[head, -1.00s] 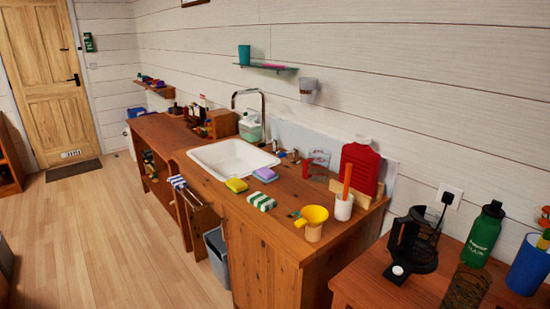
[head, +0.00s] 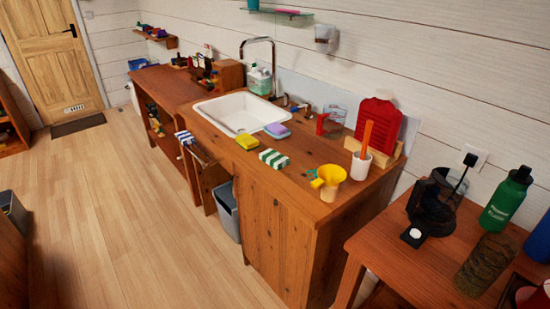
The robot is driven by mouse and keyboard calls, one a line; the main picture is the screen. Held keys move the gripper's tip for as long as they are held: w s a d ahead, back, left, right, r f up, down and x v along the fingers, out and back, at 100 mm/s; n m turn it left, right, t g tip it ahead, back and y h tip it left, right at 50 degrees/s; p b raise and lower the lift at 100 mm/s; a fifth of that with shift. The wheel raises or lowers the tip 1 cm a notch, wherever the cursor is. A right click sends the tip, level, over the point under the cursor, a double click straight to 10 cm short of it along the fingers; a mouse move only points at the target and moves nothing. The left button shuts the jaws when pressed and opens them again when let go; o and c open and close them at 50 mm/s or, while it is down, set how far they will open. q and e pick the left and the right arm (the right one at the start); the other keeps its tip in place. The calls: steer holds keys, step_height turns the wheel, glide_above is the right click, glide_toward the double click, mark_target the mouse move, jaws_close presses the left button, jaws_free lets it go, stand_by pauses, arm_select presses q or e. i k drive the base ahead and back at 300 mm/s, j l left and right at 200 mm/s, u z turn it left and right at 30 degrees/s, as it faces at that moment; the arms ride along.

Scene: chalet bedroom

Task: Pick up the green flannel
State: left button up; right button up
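A small folded cloth with green and white stripes (head: 273,158) lies flat near the front edge of the wooden sink counter (head: 262,187). It is the only green cloth that I can make out, and it looks like the green flannel. It lies just in front of the purple sponge and to the left of the yellow funnel-shaped cup. Nothing covers it. Neither of my grippers shows in the head view.
Near the cloth are a yellow sponge (head: 247,142), a purple sponge (head: 278,130), a yellow cup (head: 328,181) and a white pot (head: 361,165). A grey bin (head: 228,211) stands below the counter. A side table (head: 385,250) is at right. The floor (head: 130,215) is clear at left.

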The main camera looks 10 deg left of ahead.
mark_target(277, 160)
steer(key=i+j+z, duration=0.15)
steer(key=j, duration=0.2)
steer(key=i+j+z, duration=0.1)
steer(key=i+j, duration=0.2)
steer(key=i+j+z, duration=0.15)
steer(key=j, duration=0.25)
steer(key=i+j+z, duration=0.1)
steer(key=j, duration=0.3)
steer(key=i+j+z, duration=0.15)
steer(key=j, duration=0.3)
steer(key=i+l, duration=0.05)
steer(key=i, duration=0.05)
